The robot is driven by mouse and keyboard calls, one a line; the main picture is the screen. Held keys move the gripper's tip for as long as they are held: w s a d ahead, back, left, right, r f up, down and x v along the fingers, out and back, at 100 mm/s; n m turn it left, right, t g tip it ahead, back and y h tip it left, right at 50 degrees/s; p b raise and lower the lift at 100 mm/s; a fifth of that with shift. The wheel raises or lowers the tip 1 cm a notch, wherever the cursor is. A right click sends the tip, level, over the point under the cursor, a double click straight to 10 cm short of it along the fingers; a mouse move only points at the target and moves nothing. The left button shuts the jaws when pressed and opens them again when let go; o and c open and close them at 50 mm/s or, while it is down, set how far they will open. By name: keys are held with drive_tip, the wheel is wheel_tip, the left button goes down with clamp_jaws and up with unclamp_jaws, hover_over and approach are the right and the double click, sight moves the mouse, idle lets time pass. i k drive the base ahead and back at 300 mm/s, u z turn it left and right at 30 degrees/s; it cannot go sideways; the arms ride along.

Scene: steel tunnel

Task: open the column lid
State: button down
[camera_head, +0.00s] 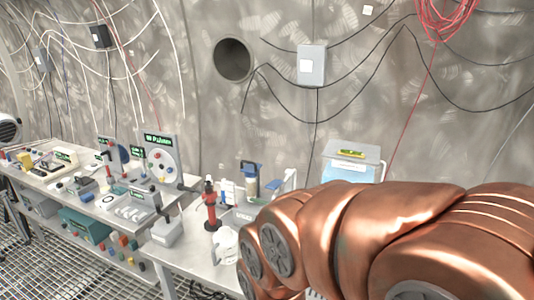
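I cannot tell for certain which thing is the column. A small upright tan cylinder in a frame with a blue top (251,180) stands on the bench in the middle of the view. A red and black upright piece (210,204) stands to its left, nearer to me. Whether either has a lid, open or closed, is too small to tell. My copper arm (390,235) fills the lower right and hides the bench behind it. My gripper is not in view.
A pale case with a yellow-green label (350,165) stands behind my arm. A white jug-like thing (224,245) is close to the arm. Cables hang on the curved wall.

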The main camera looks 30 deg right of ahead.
sight(250, 169)
drive_tip(key=u, duration=0.75)
drive_tip(key=i, duration=0.95)
drive_tip(key=z, duration=0.45)
drive_tip(key=i, duration=0.5)
drive_tip(key=z, duration=0.4)
